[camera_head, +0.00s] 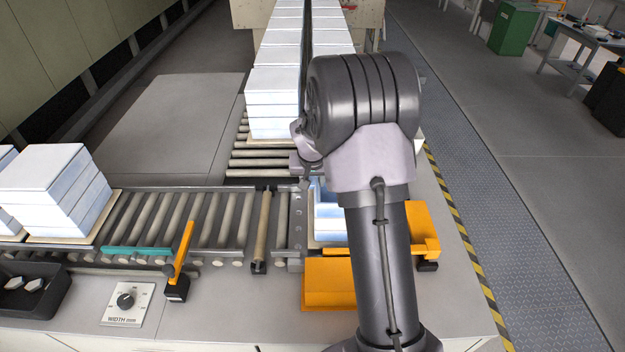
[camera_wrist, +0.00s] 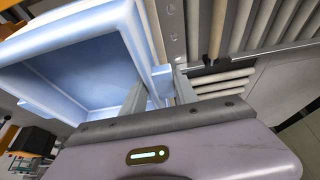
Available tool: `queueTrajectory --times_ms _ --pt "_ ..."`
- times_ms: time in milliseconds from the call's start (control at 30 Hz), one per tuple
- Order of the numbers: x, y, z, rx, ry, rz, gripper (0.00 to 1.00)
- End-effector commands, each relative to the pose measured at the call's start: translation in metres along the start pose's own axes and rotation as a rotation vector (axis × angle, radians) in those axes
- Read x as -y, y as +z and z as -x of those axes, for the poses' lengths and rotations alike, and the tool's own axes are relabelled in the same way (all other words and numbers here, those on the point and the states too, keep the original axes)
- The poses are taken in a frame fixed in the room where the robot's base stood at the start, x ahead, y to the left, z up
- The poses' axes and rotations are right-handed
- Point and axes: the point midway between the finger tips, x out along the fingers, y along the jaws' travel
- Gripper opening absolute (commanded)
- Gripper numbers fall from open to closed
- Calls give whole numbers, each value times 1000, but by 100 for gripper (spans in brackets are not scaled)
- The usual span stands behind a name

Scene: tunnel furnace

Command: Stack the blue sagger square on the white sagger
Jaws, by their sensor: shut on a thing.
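The blue sagger (camera_wrist: 75,62) is an open, square pale-blue box that fills the upper left of the wrist view and looks tilted there. In the head view, part of the blue sagger (camera_head: 326,192) shows at the left edge of my arm, which hides the gripper and most of the box. Below it, a white sagger (camera_head: 327,228) shows in part on the roller line. I cannot tell whether the two touch.
Stacked white saggers (camera_head: 58,185) stand on a board at the left of the rollers (camera_head: 160,218). More stacks (camera_head: 275,95) line the far conveyor. Orange stops (camera_head: 328,283) and an orange lever (camera_head: 183,250) stand near the front.

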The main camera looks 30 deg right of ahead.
Motion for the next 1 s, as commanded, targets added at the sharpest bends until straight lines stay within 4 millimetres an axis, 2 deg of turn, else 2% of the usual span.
queueTrajectory --times_ms 167,200,300,667,767,1000 --pt "0 0 0 -2 0 1 0" --pt "0 0 0 -2 0 1 39" --pt "0 0 0 -2 0 1 59" --pt "0 1 3 1 0 -1 61" --pt "0 -1 20 -2 0 -1 61" --pt "0 -2 86 -5 -1 0 61"
